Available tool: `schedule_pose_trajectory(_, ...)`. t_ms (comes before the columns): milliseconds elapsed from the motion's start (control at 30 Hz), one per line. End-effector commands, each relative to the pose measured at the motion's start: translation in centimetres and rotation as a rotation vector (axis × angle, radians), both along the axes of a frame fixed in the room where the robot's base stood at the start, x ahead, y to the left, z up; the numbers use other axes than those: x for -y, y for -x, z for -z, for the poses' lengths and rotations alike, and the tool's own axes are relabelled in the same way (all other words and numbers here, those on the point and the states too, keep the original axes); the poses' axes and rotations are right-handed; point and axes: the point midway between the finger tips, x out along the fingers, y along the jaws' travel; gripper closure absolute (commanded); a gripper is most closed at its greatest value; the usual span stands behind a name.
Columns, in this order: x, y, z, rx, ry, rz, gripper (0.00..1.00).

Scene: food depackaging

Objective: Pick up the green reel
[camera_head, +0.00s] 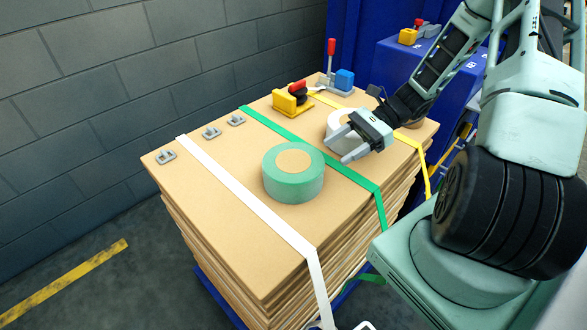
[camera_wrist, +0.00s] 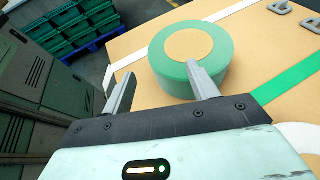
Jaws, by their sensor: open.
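The green reel (camera_head: 292,186) lies flat on the top sheet of the cardboard stack (camera_head: 215,195), between the white strap and the green strap. It is a thick green ring with a tan centre. My gripper (camera_head: 346,146) is open and empty, to the right of the reel and apart from it, over the white reel (camera_head: 337,119). In the wrist view the green reel (camera_wrist: 212,46) shows beyond the fingers of my gripper (camera_wrist: 163,85), nearer the right finger. That finger overlaps the reel's near side in the picture.
A white strap (camera_head: 247,198), a green strap (camera_head: 310,150) and a yellow strap (camera_head: 400,136) cross the stack. A yellow tool (camera_head: 292,100), a blue tool (camera_head: 341,80) and several metal buckles (camera_head: 211,132) lie along the back edge. A grey block wall stands behind.

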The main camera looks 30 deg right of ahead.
Motion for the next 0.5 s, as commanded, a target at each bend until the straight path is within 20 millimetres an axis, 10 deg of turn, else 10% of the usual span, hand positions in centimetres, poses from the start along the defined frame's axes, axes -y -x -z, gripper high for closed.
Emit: schedule_pose_trajectory(500,-5.7,-0.7,2.4,-0.003,-0.002,-0.002,0.41)
